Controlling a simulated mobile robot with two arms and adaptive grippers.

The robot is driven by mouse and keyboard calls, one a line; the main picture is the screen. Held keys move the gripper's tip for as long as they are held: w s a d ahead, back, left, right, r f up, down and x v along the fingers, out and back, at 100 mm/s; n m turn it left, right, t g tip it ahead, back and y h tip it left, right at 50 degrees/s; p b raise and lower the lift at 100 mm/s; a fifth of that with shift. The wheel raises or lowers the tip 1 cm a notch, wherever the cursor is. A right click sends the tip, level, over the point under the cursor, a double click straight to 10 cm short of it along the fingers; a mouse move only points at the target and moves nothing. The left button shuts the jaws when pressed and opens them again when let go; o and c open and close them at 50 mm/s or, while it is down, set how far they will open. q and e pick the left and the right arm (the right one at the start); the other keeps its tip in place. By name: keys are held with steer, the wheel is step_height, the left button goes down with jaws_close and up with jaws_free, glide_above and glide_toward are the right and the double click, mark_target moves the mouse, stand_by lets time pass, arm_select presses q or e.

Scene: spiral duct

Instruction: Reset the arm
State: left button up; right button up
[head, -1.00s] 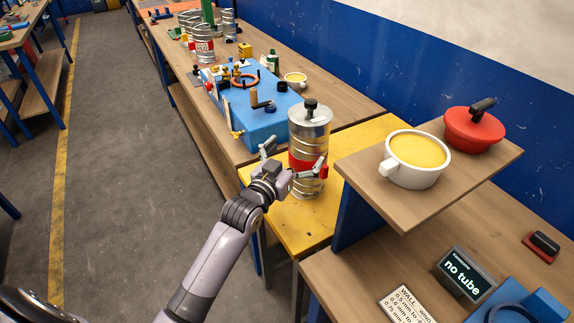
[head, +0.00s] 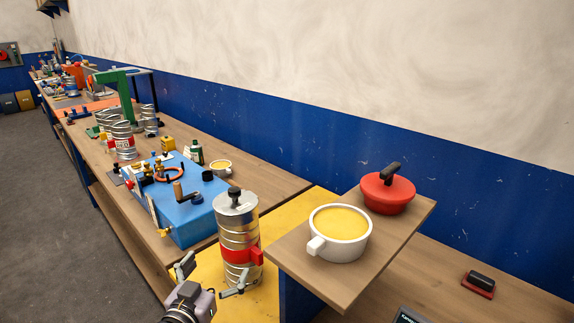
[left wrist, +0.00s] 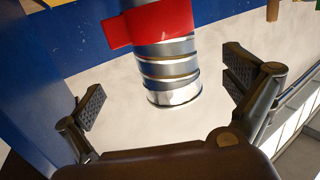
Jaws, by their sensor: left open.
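My left gripper (head: 212,283) is open at the lower middle of the head view. A silver spiral duct canister (head: 236,220) with a red band and a black knob stands upright on the yellow table (head: 197,268), just beyond the fingers. In the left wrist view the canister (left wrist: 168,72) shows between the two spread fingers (left wrist: 162,103), and neither finger touches it. The wrist picture appears upside down. My right gripper is in neither view.
A wooden shelf (head: 345,291) at the right holds a white cup (head: 338,246) of yellow content and a red lidded piece (head: 387,193). A blue machine (head: 190,215) stands on the long bench behind.

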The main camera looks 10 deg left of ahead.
arm_select(q)
steer(key=s+f+g+y, duration=0.1)
steer(key=s+f+g, duration=0.7)
steer(key=s, duration=0.7)
steer(key=s+f+g+y, duration=0.1)
steer(key=s+f+g, duration=0.5)
steer(key=s+f, duration=0.7)
step_height(320, 180, down, 22)
steer(key=s+d, duration=0.1)
steer(key=s, duration=0.2)
steer(key=s+a+f+g+b, duration=0.1)
steer(key=s+a+f, duration=0.2)
steer(key=s+f, duration=1.2)
step_height(320, 180, down, 3)
steer(key=shift+s+f+m+g, duration=0.1)
steer(key=shift+s+m+g, duration=0.3)
